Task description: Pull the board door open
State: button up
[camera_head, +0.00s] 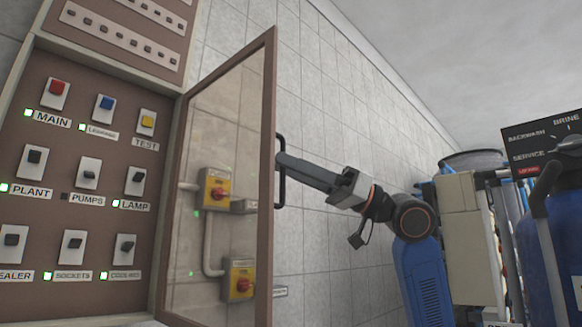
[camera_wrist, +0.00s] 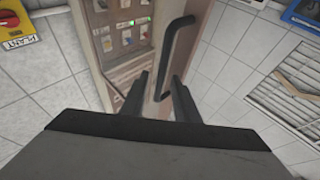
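The board door (camera_head: 268,180) is a clear pane in a brown frame. It stands swung out from the brown switch board (camera_head: 60,215), hinged at its left side. Its black bar handle (camera_head: 281,141) is on the outer face near the free edge. My gripper (camera_head: 281,160) reaches in from the right at the handle's middle. In the wrist view my gripper (camera_wrist: 160,77) has its two dark fingers apart, with the handle (camera_wrist: 171,50) passing between them and gaps beside it. I cannot tell whether either finger touches it.
Yellow boxes with red knobs (camera_head: 215,190) and grey pipe show through the pane on the tiled wall (camera_head: 330,110). A blue tank (camera_head: 550,250) and a black control panel (camera_head: 545,145) stand at the right.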

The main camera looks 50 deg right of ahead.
notch_tip(320, 180, up, 10)
dwell(0.7)
dwell(0.6)
